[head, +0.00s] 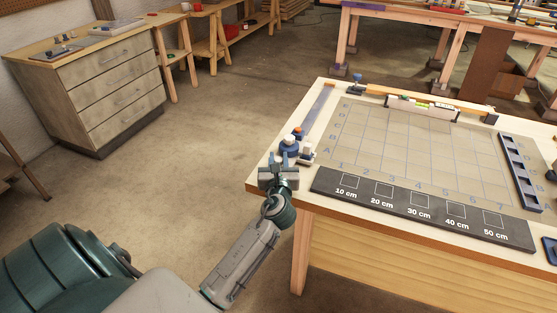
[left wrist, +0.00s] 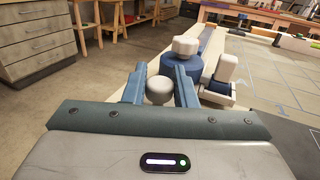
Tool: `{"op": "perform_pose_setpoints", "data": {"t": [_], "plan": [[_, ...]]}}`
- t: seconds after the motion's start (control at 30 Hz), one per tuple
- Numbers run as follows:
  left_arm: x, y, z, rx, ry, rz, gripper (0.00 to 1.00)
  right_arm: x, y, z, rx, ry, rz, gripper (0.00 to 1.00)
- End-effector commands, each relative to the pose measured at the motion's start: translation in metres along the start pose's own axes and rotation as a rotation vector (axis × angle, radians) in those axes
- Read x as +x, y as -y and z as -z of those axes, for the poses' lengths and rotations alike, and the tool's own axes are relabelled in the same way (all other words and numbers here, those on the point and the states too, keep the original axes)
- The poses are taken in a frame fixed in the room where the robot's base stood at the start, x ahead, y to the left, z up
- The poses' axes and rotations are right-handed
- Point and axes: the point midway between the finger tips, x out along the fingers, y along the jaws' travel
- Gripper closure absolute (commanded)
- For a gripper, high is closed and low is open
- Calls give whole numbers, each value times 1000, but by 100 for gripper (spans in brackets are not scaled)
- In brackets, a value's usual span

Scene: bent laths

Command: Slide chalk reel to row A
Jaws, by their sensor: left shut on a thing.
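My left gripper (head: 279,174) is at the table's near left corner. In the left wrist view its fingers are shut on a round white knob (left wrist: 160,88) in front of the blue body. I cannot tell whether knob and body are joined.
A white block on a dark blue base (left wrist: 226,72) stands close right of the fingers. A blue-grey strip (head: 319,110) runs back along the grid (head: 405,148). A black length scale (head: 420,207) lies along the front; a dark tray (head: 521,172) stands right.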

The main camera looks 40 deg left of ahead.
Motion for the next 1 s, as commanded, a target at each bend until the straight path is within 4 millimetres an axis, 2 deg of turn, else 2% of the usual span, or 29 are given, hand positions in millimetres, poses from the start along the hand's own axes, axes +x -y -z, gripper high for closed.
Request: {"op": "perform_pose_setpoints", "data": {"t": [0.13, 0.3, 0.43, 0.57, 0.83, 0.87, 0.93, 0.97, 1.0], "plan": [[12, 5, -1, 1, -1, -1, 100, -4, -2, 0, -1, 0, -1, 64], [46, 19, -2, 0, 1, 0, 100, -8, -2, -3, -1, 5, -1, 64], [65, 27, 0, 0, 0, 0, 100, -8, -1, -6, 0, 10, 0, 64], [73, 31, 1, 0, -2, 1, 100, -8, 1, -7, 1, 11, 2, 64], [73, 31, 1, 0, -2, 1, 100, -8, 8, -4, 4, 5, 9, 64], [73, 31, 1, 0, -1, 1, 73, -8, 8, -3, 4, 4, 9, 64], [73, 31, 1, 0, -1, 1, 60, -8, 8, -2, 4, 2, 9, 64], [73, 31, 1, 0, -1, 1, 55, -8, 8, -1, 4, 1, 9, 64], [73, 31, 1, 0, -1, 1, 55, -8, 7, 0, 4, 0, 8, 64]]}}
